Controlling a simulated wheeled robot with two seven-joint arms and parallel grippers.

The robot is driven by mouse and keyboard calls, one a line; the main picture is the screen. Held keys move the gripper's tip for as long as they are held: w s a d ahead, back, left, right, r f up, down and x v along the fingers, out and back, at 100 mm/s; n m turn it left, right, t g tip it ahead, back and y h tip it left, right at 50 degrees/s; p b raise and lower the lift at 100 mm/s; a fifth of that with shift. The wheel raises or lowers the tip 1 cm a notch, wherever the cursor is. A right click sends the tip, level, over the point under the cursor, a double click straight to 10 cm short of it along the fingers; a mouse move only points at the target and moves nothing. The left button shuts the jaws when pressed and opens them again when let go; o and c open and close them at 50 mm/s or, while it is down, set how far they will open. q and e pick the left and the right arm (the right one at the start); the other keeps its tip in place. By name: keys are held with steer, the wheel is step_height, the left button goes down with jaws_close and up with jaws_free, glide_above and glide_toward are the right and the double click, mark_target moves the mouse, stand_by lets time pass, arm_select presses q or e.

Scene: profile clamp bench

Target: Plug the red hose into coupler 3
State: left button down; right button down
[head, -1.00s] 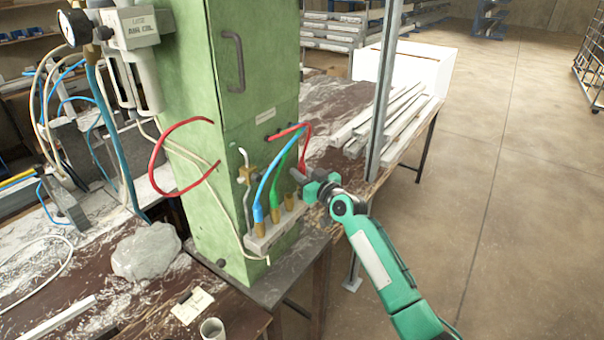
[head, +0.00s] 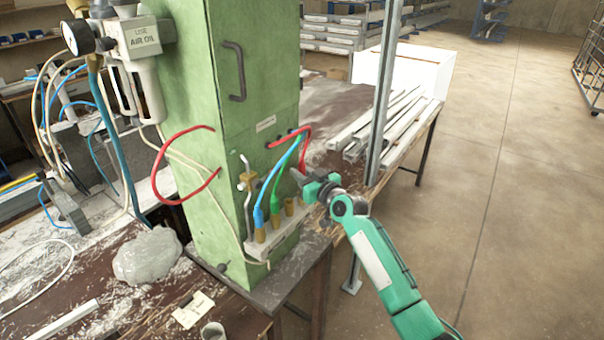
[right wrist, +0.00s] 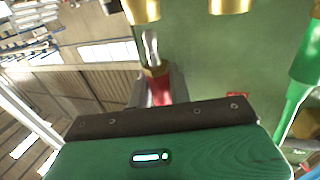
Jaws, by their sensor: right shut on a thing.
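The red hose (head: 305,143) loops from the green cabinet down to my right gripper (head: 298,176). That gripper is shut on its end, just above the coupler row. In the right wrist view the red hose end (right wrist: 160,88) sits between the jaws, with a brass collar and bare silver tip. The tip is apart from the brass couplers and appears in line with the left one (right wrist: 141,10); another brass coupler (right wrist: 230,5) is to its right. In the head view, blue (head: 262,195) and green (head: 277,190) hoses stand in the first two couplers; the third coupler (head: 289,207) is empty. My left gripper is out of view.
The green cabinet (head: 225,110) stands directly behind the coupler block (head: 257,248). The green hose (right wrist: 303,65) is close on the right in the right wrist view. A metal post (head: 384,100) rises behind my right arm.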

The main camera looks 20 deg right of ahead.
steer(key=s+d, duration=0.4)
steer(key=s, duration=0.2)
steer(key=shift+s+d, duration=0.15)
steer(key=shift+d, duration=0.25)
stand_by(0.9)
steer(key=p, duration=0.5)
glide_toward(281, 176)
steer(key=shift+d, duration=1.3)
steer(key=shift+s+r, duration=0.1)
steer(key=shift+s, duration=0.25)
steer(key=shift+w+b, duration=0.15)
steer(key=shift+b, duration=0.15)
steer(key=shift+w+a+b, duration=0.3)
steer(key=shift+w+a, duration=0.9)
steer(key=shift+w, duration=0.3)
steer(key=shift+w+a+b, duration=0.3)
steer(key=shift+w+a, duration=0.9)
steer(key=shift+w, duration=0.35)
